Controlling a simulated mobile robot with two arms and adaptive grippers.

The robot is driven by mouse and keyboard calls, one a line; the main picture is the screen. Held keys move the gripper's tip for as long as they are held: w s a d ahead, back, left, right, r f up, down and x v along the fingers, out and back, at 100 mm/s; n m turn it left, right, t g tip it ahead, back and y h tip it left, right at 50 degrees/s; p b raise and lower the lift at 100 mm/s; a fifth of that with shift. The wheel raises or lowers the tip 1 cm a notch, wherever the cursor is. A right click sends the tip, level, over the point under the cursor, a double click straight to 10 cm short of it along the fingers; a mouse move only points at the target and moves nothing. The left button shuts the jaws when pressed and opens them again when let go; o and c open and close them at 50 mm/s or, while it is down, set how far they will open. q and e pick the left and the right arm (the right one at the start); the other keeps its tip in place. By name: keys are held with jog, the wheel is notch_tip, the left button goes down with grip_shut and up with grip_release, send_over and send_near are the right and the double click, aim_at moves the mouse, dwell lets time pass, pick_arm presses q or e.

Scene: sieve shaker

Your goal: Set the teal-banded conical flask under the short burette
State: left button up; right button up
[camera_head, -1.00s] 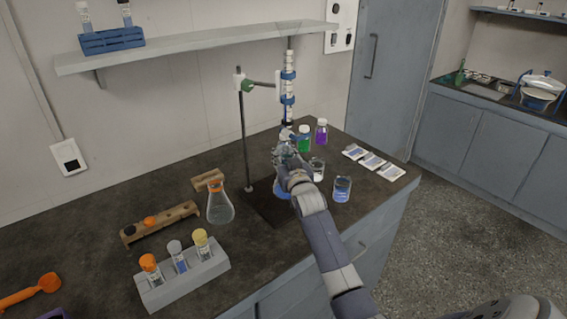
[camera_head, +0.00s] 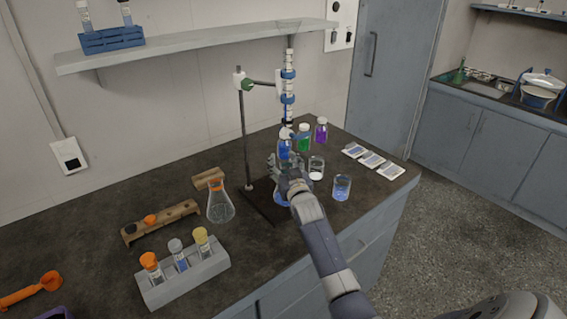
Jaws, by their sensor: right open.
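The burette (camera_head: 288,85) is clamped upright on a stand (camera_head: 242,130), its tip above the dark stand base (camera_head: 263,207). A conical flask (camera_head: 281,199) with blue contents stands at the base below the burette. Its neck and any band are mostly hidden by my right gripper (camera_head: 280,168). The gripper is open at the flask's upper part; I cannot tell whether it touches it. Another conical flask (camera_head: 220,208) with an orange band stands left of the stand base. My left gripper is not in view.
A blue bottle (camera_head: 285,148), green bottle (camera_head: 304,138) and purple bottle (camera_head: 322,132) stand behind the gripper. Beakers (camera_head: 342,188) (camera_head: 316,170) stand close on its right. A grey vial rack (camera_head: 185,275) and wooden rack (camera_head: 160,223) are at left. The counter's front middle is clear.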

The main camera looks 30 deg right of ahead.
jog(key=shift+r, duration=0.25)
jog(key=shift+s+a+f, duration=0.1)
jog(key=shift+s+f, duration=0.05)
jog(key=shift+s, duration=0.15)
jog(key=b+v, duration=0.1)
jog(key=v, duration=1)
jog(key=shift+s, duration=0.15)
